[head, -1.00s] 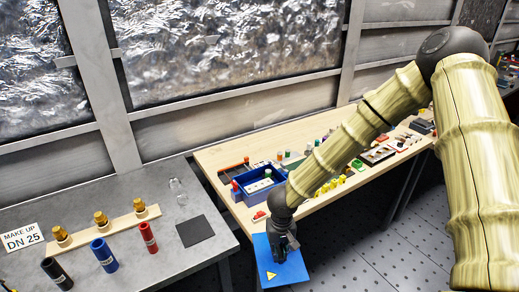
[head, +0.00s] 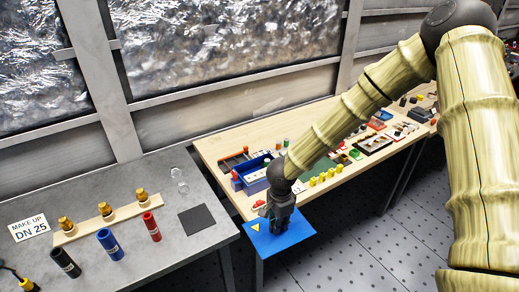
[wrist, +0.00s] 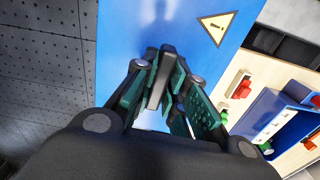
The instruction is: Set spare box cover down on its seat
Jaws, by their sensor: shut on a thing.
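The spare box cover (head: 284,242) is a flat blue panel with a yellow warning triangle. My gripper (head: 279,228) is above it, shut on its upright grey grip. In the wrist view the cover (wrist: 190,30) fills the upper middle, and my gripper's green-padded fingers (wrist: 163,90) close around that grip (wrist: 160,78). The cover looks roughly level, held at the near left corner of the wooden bench and overhanging its edge in the picture. I cannot tell whether it touches the bench. No seat for the cover can be clearly made out.
A blue bin (head: 237,183) with small parts stands on the wooden bench (head: 215,148), close behind the cover, with several yellow parts to its right. The grey bench (head: 130,185) at left holds a dark square mat (head: 197,221), coloured cylinders and a brass-fitting rack. Floor shows at right.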

